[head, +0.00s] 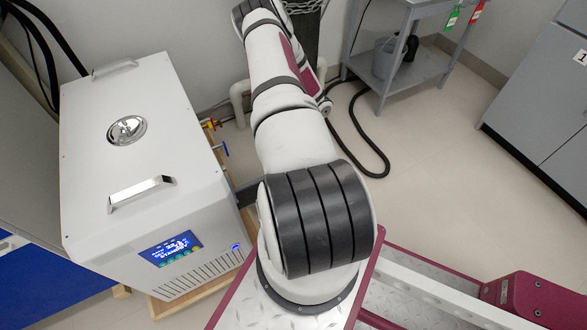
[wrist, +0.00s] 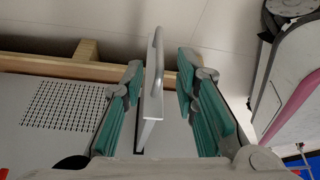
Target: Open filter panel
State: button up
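In the wrist view, a narrow light panel (wrist: 153,112) with a curved metal handle (wrist: 157,72) stands out between the fingers of my gripper (wrist: 162,75). I take this to be the filter panel, seen nearly edge-on. My gripper is open, with its teal-padded fingers on either side of the panel and handle. Gaps show on both sides, and neither finger visibly touches it. A grey face with a dark perforated grid (wrist: 65,105) lies to the left of the panel. In the head view, my arm runs towards the top edge, and the gripper and panel cannot be made out.
A white machine (head: 125,170) with a lit display (head: 171,248) and top handles stands left of my arm on a wooden base. A grey cart (head: 420,65) and a black hose (head: 375,165) are behind. Grey cabinets (head: 540,100) stand right. Open floor lies between.

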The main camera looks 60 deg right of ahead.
jog(key=v, duration=0.8)
jog(key=shift+d+r, duration=0.25)
jog(key=shift+r, duration=0.1)
